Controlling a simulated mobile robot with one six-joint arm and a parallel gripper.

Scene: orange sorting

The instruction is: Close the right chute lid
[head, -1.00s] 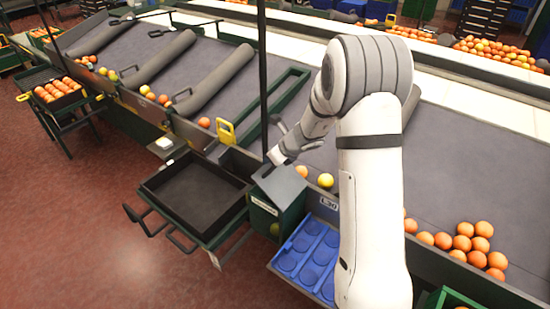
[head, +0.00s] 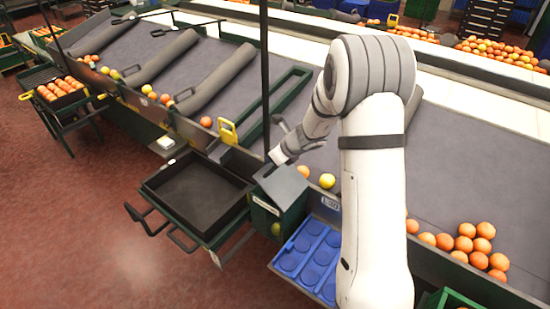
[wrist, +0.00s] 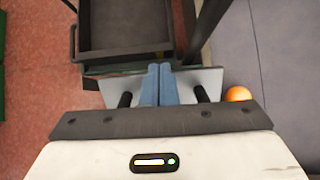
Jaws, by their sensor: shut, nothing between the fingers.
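A green chute box (head: 265,222) stands at the belt's front edge, just right of the black tray. A grey lid plate (head: 287,186) lies over its top, sloping toward the front; I cannot tell whether it is fully down. My gripper (head: 272,163) is at the back left edge of this plate, its tips partly hidden. In the wrist view my gripper's blue fingers (wrist: 155,72) are together and empty, over the pale grey plate (wrist: 208,80), which shows on both sides of them. Contact with the plate is unclear.
A black tray (head: 158,205) on a cart stands left of the box. A blue tray with round hollows (head: 290,262) is to the right. A thin dark post (head: 264,80) rises beside my gripper. An orange (head: 303,172) and a yellow fruit (head: 327,181) lie on the belt behind the box.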

